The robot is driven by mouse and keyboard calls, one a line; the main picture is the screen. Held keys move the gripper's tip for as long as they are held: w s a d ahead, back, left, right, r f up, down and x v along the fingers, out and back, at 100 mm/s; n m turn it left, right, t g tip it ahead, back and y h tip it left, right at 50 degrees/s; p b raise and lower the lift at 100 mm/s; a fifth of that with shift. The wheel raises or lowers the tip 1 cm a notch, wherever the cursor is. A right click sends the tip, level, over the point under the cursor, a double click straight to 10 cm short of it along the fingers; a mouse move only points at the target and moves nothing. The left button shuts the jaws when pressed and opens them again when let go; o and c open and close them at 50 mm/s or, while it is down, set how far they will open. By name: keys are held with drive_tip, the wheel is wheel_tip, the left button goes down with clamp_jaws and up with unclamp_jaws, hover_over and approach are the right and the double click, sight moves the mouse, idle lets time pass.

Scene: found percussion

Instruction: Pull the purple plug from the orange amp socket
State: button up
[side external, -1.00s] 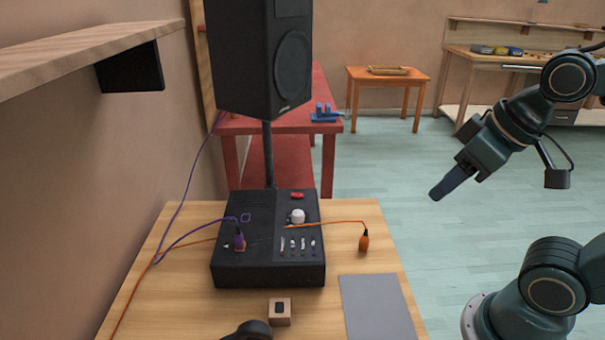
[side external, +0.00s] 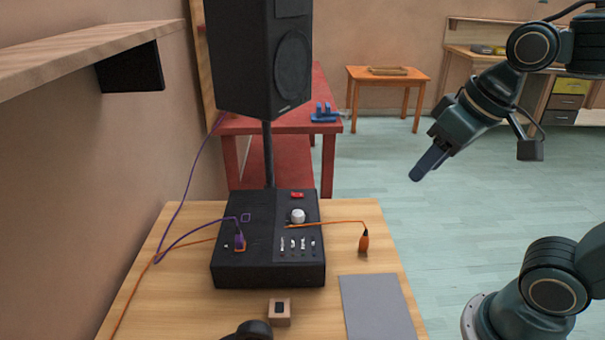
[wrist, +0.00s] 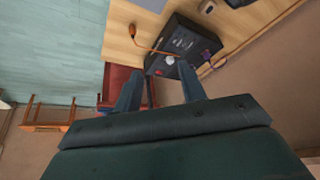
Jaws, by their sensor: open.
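The purple plug (side external: 239,241) stands in the orange-rimmed socket (side external: 240,249) on the left part of the black amp (side external: 268,268). A purple cable runs from the plug to the left and up behind the speaker. My gripper (side external: 416,174) is open and empty, in the air to the right of the amp and well apart from it. In the wrist view, my gripper (wrist: 160,90) shows two spread fingers with the amp (wrist: 176,36) beyond them. The purple plug (wrist: 206,54) is small there.
An orange plug (side external: 363,243) with an orange cable stands on the wooden table (side external: 190,295), right of the amp. A grey mat (side external: 378,306) and a small wooden box (side external: 280,312) lie in front. A speaker (side external: 262,60) rises behind the amp.

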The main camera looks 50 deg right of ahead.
drive_tip(key=w+a+r+m+g, duration=0.1)
drive_tip(key=w+a+r+m, duration=0.1)
drive_tip(key=w, duration=0.7)
drive_tip(key=m+g, duration=0.4)
drive_tip(key=m, duration=0.2)
hover_over(238, 233)
wheel_tip(238, 233, down, 13)
drive_tip(key=shift+r, duration=0.1)
drive_tip(key=shift+f, duration=6.9)
